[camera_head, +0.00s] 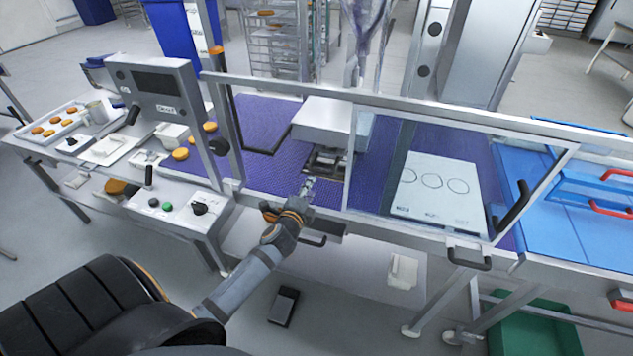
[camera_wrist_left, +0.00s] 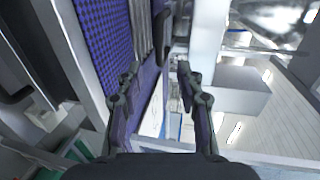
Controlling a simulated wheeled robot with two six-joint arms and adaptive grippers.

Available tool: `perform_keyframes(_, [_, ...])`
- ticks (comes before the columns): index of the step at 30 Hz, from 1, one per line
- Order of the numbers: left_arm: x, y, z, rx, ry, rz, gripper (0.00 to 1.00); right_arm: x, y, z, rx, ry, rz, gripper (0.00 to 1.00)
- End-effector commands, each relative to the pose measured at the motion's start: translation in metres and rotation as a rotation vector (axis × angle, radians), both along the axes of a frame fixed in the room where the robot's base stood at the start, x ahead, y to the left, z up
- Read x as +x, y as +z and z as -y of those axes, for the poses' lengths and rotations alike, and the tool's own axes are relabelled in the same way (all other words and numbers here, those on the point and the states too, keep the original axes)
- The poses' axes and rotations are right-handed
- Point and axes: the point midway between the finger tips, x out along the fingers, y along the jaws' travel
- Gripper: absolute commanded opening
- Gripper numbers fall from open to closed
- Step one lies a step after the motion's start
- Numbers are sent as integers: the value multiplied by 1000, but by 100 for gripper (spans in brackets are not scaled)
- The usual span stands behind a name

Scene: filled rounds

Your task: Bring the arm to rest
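My left arm (camera_head: 245,283) reaches in from the lower left of the head view. Its gripper (camera_head: 307,186) is over the front edge of the machine, near the purple perforated belt (camera_head: 262,120). In the left wrist view the two fingers of the left gripper (camera_wrist_left: 158,88) stand apart with nothing between them. The belt also shows in the wrist view (camera_wrist_left: 103,30), beyond the left finger. My right gripper is in neither view.
A metal frame with clear panels (camera_head: 400,100) stands over the belt. A white sheet with circles (camera_head: 437,190) lies behind it on the right. A control box with buttons (camera_head: 180,207) is left of the arm. Blue trays (camera_head: 590,225) are at the right, a green crate (camera_head: 540,330) below.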

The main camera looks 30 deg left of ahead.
Motion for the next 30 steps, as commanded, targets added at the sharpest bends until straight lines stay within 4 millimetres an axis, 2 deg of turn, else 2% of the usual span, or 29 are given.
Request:
perform_keyframes(5, [0, 0, 0, -1, 0, 0, 37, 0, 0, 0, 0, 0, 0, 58])
perform_keyframes(8, [-6, -3, -1, -56, 33, -17, 37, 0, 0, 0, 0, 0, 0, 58])
perform_keyframes(11, [-33, -15, -1, -255, 158, -82, 37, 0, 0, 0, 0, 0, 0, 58])
perform_keyframes(13, [-59, -27, 4, -436, 270, -150, 37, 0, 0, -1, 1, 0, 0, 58])
perform_keyframes(18, [-122, -49, 26, -770, 502, -312, 37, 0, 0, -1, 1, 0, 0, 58])
perform_keyframes(24, [-184, -58, 58, -1012, 705, -480, 37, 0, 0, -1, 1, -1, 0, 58])
perform_keyframes(30, [-239, -54, 88, -1165, 870, -635, 37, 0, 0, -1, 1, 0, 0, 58])
